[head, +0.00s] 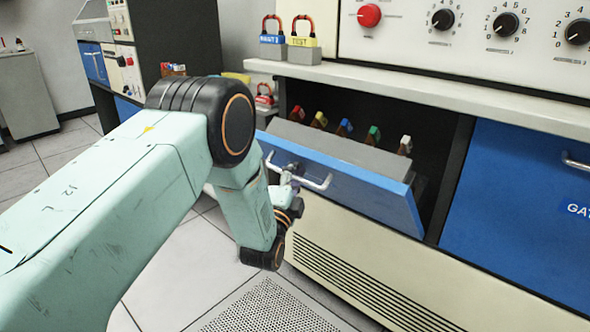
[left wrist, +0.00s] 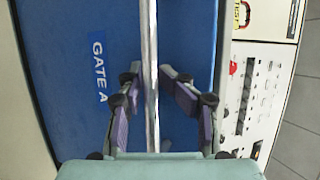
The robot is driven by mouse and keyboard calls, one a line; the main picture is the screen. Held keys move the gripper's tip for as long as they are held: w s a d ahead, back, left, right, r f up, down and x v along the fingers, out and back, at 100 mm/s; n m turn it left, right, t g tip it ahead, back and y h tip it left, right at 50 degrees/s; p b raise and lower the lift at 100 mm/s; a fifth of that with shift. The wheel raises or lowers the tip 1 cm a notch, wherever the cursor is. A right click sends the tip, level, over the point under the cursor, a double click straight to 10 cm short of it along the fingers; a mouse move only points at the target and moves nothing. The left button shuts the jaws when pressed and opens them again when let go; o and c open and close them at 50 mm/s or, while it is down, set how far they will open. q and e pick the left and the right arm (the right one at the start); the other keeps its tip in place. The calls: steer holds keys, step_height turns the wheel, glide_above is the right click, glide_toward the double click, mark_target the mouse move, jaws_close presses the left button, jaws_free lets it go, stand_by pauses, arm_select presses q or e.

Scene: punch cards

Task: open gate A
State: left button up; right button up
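Gate A is a blue panel (head: 365,190) with a pale handle bar (head: 318,184). In the head view it stands tilted outward, its top edge away from the dark bay behind it. The left wrist view shows its blue face with the GATE A label (left wrist: 99,70) and the handle bar (left wrist: 151,110) running through the middle. My left gripper (left wrist: 150,78) is at the handle, with one finger on each side of the bar and a visible gap on both sides. In the head view my left gripper (head: 287,182) is partly hidden by my wrist. My right gripper is out of view.
Several cards with coloured tops (head: 345,128) stand inside the bay. Another blue gate (head: 515,200) is shut at the right, its label cut off. Padlocks (head: 303,42) stand on the ledge above. A perforated floor plate (head: 265,310) lies below.

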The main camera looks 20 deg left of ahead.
arm_select(q)
steer(key=shift+s+d+f, duration=0.1)
steer(key=shift+s+f, duration=0.4)
steer(key=shift+f, duration=0.25)
steer(key=s+d+f+b, duration=0.1)
steer(key=s+f, duration=0.3)
steer(key=f, duration=0.1)
steer(key=shift+s+b, duration=0.35)
steer(key=shift+b, duration=0.05)
steer(key=shift+d, duration=0.1)
steer(key=shift+c, duration=0.2)
